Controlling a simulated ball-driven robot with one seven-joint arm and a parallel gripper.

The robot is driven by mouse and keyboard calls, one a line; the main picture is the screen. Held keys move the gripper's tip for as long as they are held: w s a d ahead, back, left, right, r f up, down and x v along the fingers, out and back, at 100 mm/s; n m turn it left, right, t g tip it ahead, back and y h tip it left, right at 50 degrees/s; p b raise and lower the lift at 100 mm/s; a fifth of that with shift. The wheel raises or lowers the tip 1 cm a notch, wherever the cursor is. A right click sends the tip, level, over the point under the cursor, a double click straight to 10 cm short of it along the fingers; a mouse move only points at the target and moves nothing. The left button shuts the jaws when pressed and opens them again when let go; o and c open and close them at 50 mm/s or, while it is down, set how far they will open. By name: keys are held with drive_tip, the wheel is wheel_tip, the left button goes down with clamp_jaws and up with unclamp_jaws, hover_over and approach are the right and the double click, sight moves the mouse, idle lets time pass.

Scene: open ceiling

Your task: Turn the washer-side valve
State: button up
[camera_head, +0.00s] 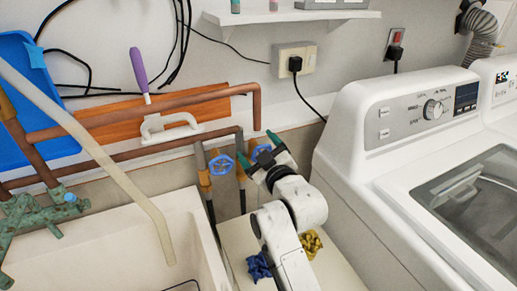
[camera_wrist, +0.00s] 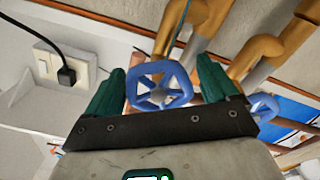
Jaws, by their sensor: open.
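The washer-side valve has a blue spoked round handle (camera_head: 258,151) on a brass body, on the pipe nearer the washer. In the wrist view this handle (camera_wrist: 158,101) sits between my two green fingers, with a finger on each side. My gripper (camera_head: 259,149) is open around it, and the wrist view shows my gripper (camera_wrist: 160,70) with gaps beside the handle. I cannot tell how deep the handle is between the fingers. A second blue valve handle (camera_head: 221,165) is just left in the head view, and at right in the wrist view (camera_wrist: 264,107), outside my fingers.
The white washer (camera_head: 345,165) stands close on the right. A sink (camera_head: 120,225) with a green tap (camera_head: 40,215) is on the left. Copper pipes (camera_head: 170,105) run along the wall. Blue cloth (camera_head: 259,266) and yellow cloth (camera_head: 311,244) lie below my arm.

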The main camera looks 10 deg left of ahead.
drive_tip(key=c, duration=1)
drive_tip(key=shift+o, duration=0.2)
